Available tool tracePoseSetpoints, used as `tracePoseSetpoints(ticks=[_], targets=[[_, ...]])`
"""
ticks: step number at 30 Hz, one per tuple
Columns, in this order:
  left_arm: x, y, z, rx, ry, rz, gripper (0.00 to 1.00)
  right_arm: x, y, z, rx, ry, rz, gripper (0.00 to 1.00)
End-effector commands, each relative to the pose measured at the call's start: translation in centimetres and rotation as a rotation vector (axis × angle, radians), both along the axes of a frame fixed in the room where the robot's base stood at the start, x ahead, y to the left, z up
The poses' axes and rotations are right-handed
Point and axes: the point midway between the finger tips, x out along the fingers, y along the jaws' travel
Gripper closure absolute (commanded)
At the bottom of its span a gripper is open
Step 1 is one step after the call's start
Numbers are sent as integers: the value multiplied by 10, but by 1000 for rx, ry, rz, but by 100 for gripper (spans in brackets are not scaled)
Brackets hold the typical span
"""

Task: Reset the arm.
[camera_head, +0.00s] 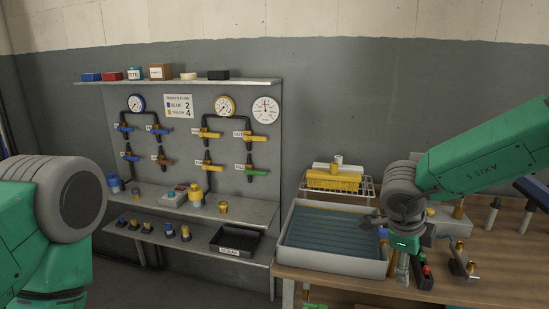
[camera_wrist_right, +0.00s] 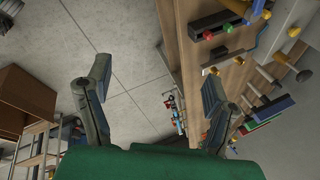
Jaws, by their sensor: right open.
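My right arm, green with grey joints, comes in from the right in the head view. Its gripper (camera_head: 385,250) hangs over the right front corner of the grey tray (camera_head: 330,267) on the wooden bench. In the right wrist view the two dark fingers of this gripper (camera_wrist_right: 157,80) stand wide apart, with nothing between them. A green and grey part of my left arm (camera_head: 60,215) fills the left edge of the head view. My left gripper is out of view.
Small fittings and a red-topped piece lie on the wooden bench (camera_head: 480,290) close to the right gripper. A rack with a yellow brush (camera_head: 333,180) stands behind the tray. A valve panel (camera_head: 235,183) with gauges and shelves is at the left. Open floor (camera_wrist_right: 135,35) shows beside the bench.

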Motion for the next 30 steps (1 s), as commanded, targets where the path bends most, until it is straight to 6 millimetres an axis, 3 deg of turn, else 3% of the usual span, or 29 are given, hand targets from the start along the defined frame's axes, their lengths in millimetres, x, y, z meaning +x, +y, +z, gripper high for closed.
tracePoseSetpoints(ticks=[1, 5, 10, 14, 18, 21, 24, 27, 30], targets=[[0, 0, -7, 0, 1, 0, 60, -5, -4, -21, -45, 10, 61, 24], [-1, 0, -19, 0, 1, 0, 60, -16, -13, -67, -164, 34, 254, 24], [-1, 0, -43, 0, 1, 0, 60, -48, -20, -156, -333, 114, 667, 24], [-1, 0, -66, 0, 2, 0, 60, -98, -14, -234, -408, 215, 1102, 24], [-1, 0, -88, 0, 2, 0, 60, -177, -2, -303, -382, 335, 1574, 24], [-1, 0, -100, 0, 2, 0, 60, -236, 4, -335, -310, 403, 1858, 24], [-1, 0, -109, 0, 2, 0, 60, -286, 7, -353, -224, 452, 2073, 24], [-2, 0, -114, 0, 2, 0, 60, -321, 8, -360, -153, 478, 2212, 24], [-1, 0, -116, 0, 1, 0, 60, -339, 8, -361, -110, 491, 2283, 24]])
